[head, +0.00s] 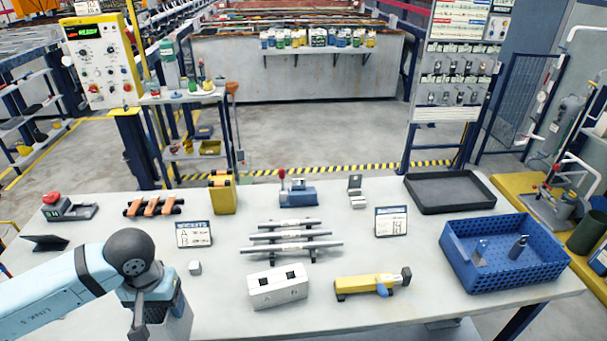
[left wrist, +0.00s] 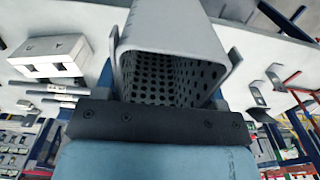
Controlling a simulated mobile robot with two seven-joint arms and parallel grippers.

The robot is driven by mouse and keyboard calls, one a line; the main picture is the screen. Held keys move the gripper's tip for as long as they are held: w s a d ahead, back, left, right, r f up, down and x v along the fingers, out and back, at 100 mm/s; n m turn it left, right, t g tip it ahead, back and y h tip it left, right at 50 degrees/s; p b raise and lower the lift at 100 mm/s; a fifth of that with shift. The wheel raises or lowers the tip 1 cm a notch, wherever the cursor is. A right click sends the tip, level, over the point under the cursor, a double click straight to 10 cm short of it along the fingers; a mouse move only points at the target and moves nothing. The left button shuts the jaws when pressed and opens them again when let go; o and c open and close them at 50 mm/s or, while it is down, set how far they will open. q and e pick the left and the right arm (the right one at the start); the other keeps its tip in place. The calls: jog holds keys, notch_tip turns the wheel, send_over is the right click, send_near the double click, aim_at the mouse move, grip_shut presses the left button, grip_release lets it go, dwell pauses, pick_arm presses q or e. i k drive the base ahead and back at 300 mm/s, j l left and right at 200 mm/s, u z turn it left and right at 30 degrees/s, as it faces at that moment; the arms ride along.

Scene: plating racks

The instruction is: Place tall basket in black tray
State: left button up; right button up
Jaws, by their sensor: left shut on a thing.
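The tall basket (head: 178,322) is a grey box with perforated walls, at the front left of the table in the head view. My left gripper (head: 142,318) is shut on it. The left wrist view shows the basket (left wrist: 168,32) between the two fingers of my left gripper (left wrist: 175,68), with its perforated inside visible. The arm and the picture edge hide part of the basket, and I cannot tell whether it touches the table. The black tray (head: 455,209) lies empty at the back right of the table. My right gripper is not in view.
A blue perforated crate (head: 507,267) with small metal parts stands in front of the tray. Between basket and tray are a white block (head: 278,291), metal bars on a rack (head: 290,248), a yellow tool (head: 360,286) and a sign card (head: 391,221).

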aim_at(448, 195)
jog(key=l+u, duration=0.1)
jog(key=u, duration=0.75)
jog(key=k+l+u, duration=0.1)
jog(key=u, duration=0.35)
jog(key=k+u, duration=0.1)
jog(key=u, duration=0.8)
jog(key=k+l+u, duration=0.1)
jog(key=k+u, duration=0.4)
jog(key=k, duration=0.85)
jog(key=k+z, duration=0.1)
jog(key=z, duration=0.25)
jog(key=l+z, duration=0.1)
jog(key=z, duration=0.25)
jog(key=k+l+z, duration=0.1)
jog(key=z, duration=0.75)
jog(key=l+z, duration=0.15)
jog(key=z, duration=0.35)
jog(key=k+l+z, duration=0.1)
jog(key=z, duration=0.85)
jog(key=l+z, duration=0.15)
jog(key=z, duration=0.35)
jog(key=l+z, duration=0.1)
jog(key=z, duration=0.4)
